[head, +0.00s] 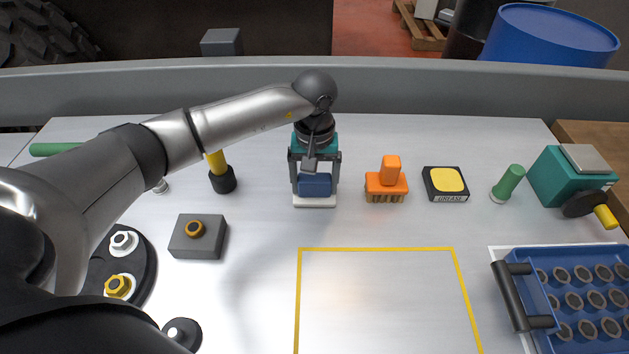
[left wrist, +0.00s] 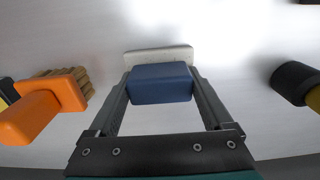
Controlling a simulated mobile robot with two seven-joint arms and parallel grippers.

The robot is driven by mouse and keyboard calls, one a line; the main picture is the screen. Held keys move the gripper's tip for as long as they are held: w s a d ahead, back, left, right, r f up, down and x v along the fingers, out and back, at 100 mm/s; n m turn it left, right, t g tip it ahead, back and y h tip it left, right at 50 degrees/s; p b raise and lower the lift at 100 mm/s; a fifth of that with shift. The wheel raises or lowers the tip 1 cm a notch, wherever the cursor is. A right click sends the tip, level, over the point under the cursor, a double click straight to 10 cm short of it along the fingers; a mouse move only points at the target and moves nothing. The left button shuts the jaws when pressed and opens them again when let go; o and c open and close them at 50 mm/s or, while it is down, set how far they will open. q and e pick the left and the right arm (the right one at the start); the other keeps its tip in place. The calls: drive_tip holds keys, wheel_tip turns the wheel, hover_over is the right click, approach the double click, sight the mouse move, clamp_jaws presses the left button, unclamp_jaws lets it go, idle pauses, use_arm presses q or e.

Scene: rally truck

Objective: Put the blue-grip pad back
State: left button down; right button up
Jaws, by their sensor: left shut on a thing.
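The blue-grip pad shows in the head view as a blue block grip (head: 315,186) on a white pad base (head: 314,202). It is at the back middle of the white table, and its base appears to be on or just above the surface; I cannot tell which. My left gripper (head: 315,180) points down over it and is shut on the blue grip. In the left wrist view the blue grip (left wrist: 160,84) sits between the two fingers, with the pale pad base (left wrist: 158,55) beyond it. My right gripper is not in view.
An orange brush (head: 386,184) stands to the right, then a grease tin (head: 446,184) and a green-handled tool (head: 508,183). A yellow-handled tool (head: 219,174) is to the left, with a grey block (head: 198,237) nearer. The yellow-outlined area (head: 376,250) is empty. A blue crate (head: 541,310) is at the right.

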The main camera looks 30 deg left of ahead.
sight(314, 177)
use_arm(q)
unclamp_jaws()
drive_tip(key=shift+f, duration=0.1)
wheel_tip(314, 177, up, 12)
drive_tip(key=p, duration=0.1)
drive_tip(key=shift+r, duration=0.2)
